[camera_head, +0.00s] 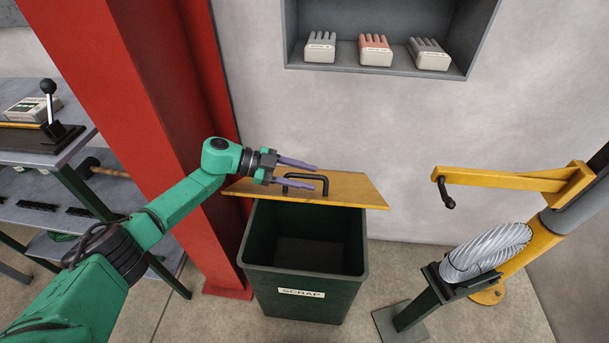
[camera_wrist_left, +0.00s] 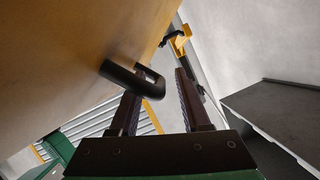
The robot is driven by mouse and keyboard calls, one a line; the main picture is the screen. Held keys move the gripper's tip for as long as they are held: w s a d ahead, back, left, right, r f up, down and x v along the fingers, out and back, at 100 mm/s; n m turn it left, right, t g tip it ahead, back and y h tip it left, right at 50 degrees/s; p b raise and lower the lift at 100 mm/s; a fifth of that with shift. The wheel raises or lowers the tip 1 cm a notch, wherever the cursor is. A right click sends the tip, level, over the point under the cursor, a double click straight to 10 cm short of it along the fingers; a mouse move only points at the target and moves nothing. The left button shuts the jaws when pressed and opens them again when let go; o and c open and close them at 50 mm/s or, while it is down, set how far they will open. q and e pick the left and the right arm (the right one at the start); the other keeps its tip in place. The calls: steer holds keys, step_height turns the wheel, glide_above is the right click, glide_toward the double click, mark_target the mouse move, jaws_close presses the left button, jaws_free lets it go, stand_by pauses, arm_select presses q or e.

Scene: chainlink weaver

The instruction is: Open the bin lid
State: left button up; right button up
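The dark green bin (camera_head: 300,293), labelled SCRAP, stands on the floor. Its opening is uncovered and its dark inside shows empty. The orange-yellow lid (camera_head: 352,190) is swung up and tilted at the back of the opening. A black loop handle (camera_head: 306,177) is on the lid's face; it also shows in the left wrist view (camera_wrist_left: 117,74). My left gripper (camera_head: 321,177) is at the handle with its fingers spread apart. In the left wrist view (camera_wrist_left: 163,80), one finger overlaps the handle's end; I cannot tell whether they touch. My right gripper is out of view.
A red column (camera_head: 130,90) rises behind my left arm, with a shelf bench (camera_head: 75,150) at the left. A yellow-armed stand with a metal mesh roll (camera_head: 487,252) is at the right.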

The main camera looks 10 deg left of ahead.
arm_select(q)
step_height(320, 180, up, 20)
stand_by(0.3)
steer(key=shift+d, duration=0.1)
